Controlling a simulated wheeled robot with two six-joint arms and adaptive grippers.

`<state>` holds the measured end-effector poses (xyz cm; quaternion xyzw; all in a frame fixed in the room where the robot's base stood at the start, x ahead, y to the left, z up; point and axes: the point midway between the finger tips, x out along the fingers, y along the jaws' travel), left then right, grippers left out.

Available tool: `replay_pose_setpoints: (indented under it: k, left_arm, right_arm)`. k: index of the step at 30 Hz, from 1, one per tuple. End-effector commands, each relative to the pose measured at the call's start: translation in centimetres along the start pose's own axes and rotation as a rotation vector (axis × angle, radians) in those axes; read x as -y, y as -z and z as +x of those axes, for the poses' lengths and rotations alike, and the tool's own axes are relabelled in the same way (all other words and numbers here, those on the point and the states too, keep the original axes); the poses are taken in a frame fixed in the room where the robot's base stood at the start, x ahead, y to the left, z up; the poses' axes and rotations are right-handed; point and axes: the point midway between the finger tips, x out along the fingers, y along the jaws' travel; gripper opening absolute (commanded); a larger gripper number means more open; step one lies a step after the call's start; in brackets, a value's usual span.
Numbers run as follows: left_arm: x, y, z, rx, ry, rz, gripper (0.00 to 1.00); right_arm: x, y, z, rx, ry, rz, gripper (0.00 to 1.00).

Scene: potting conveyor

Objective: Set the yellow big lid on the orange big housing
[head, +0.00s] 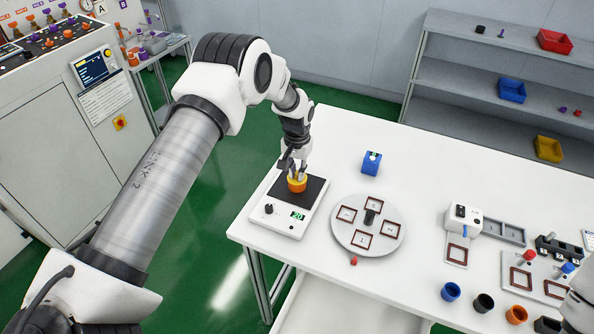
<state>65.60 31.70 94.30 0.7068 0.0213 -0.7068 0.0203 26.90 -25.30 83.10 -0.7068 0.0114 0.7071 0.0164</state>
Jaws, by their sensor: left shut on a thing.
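My left gripper (297,175) points down over the black plate of a white device at the table's left end. It is shut on the yellow big lid (297,179), mostly covered by the fingers. The orange big housing (297,187) stands upright on the black plate, directly under the lid. The lid looks in line with the housing and at its top; whether it is fully seated I cannot tell. My right gripper is not in view; only a white part of my right arm shows at the lower right edge.
The white device (284,220) has a knob and a green display. To its right are a grey round turntable (340,228) with square frames and a blue block (371,164). Several cups, including an orange cup (516,314), stand at the front right. The back middle of the table is clear.

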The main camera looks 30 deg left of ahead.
Motion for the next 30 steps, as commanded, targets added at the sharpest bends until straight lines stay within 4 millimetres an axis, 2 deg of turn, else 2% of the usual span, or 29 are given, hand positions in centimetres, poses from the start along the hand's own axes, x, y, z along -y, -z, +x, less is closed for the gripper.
replay_pose_setpoints:
  k: [3, 4, 6, 14, 17, 20, 27, 30]
  left_arm:
    - [0.0, 0.0, 0.0, 0.000, 0.000, 0.000, 0.02]
    - [0.0, 0.0, 0.0, 0.000, 0.000, 0.000, 0.25]
    - [0.0, 0.0, 0.0, 0.000, 0.000, 0.000, 0.44]
    - [0.0, 0.0, -0.1, 0.000, 0.000, 0.000, 0.44]
    - [0.0, 0.1, -0.6, -0.001, 0.000, 0.000, 0.44]
    - [0.0, 0.1, -2.2, -0.004, 0.000, 0.000, 0.44]
    - [0.0, 0.1, -8.3, -0.004, 0.000, 0.000, 0.44]
    - [0.0, 0.1, -10.3, -0.002, 0.000, 0.000, 0.44]
  right_arm:
    - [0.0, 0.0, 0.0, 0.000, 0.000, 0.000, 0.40]
    - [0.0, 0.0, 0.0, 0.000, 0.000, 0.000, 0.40]
    - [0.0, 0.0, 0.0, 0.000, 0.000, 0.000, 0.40]
    - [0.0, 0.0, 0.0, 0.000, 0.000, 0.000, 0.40]
    - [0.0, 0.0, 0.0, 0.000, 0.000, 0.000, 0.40]
    - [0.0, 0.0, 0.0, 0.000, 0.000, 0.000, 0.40]
    - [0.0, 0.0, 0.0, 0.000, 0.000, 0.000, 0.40]
    - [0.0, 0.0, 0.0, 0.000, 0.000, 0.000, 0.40]
